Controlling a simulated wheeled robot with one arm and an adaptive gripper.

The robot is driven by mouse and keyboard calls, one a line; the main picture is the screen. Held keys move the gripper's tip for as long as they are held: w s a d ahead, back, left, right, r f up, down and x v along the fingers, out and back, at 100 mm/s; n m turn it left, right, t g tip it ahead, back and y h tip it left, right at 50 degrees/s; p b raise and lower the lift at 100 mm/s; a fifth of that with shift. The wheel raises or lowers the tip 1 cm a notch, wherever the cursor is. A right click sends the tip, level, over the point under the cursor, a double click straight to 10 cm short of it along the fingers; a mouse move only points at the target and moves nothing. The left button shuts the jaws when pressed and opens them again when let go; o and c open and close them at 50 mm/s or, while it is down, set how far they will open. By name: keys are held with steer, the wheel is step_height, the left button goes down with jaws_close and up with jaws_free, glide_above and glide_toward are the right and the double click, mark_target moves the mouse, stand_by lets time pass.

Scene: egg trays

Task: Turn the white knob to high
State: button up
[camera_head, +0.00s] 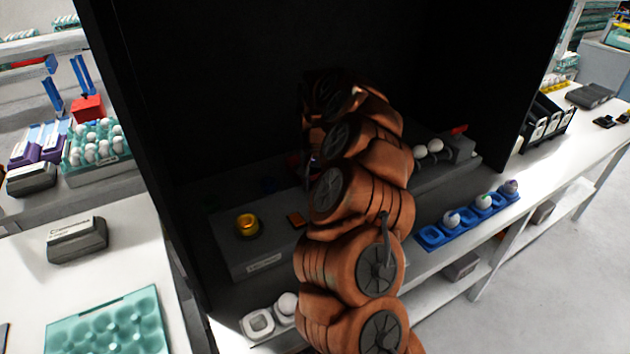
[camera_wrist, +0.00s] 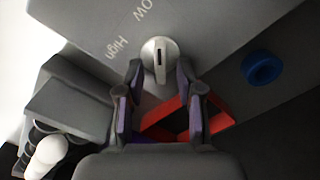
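The white knob (camera_wrist: 159,49) is on a grey panel (camera_wrist: 215,35) in the wrist view. Its dark slot mark runs roughly up and down in the picture. The printed label High (camera_wrist: 117,48) is left of the knob, and a partly cut-off label ending in "ow" (camera_wrist: 146,10) is above it. My gripper (camera_wrist: 160,72) has its purple-padded fingers apart, one on each side of the knob's lower part. I cannot tell whether the pads touch it. In the head view my arm hides the knob and the gripper.
A red frame-shaped part (camera_wrist: 222,122) lies below the knob, and a blue ring (camera_wrist: 262,67) is at right. A grey block (camera_wrist: 70,105) is at left.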

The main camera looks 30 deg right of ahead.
jaws_close()
stand_by(0.3)
steer(key=shift+n+b, duration=0.3)
steer(key=shift+b, duration=0.05)
steer(key=shift+f+n+b, duration=0.15)
steer(key=shift+n+b, duration=0.35)
steer(key=shift+b, duration=0.05)
steer(key=n+b, duration=0.2)
steer(key=n, duration=0.1)
steer(key=shift+w+a, duration=0.15)
steer(key=n, duration=0.2)
steer(key=n+b, duration=0.1)
steer(key=n, duration=0.1)
steer(key=n+b, duration=0.1)
steer(key=n, duration=0.1)
steer(key=shift+a+n, duration=0.3)
steer(key=shift+n, duration=0.1)
steer(key=n, duration=0.6)
steer(key=shift+a+r, duration=0.2)
steer(key=shift+a, duration=0.05)
steer(key=shift+n, duration=0.3)
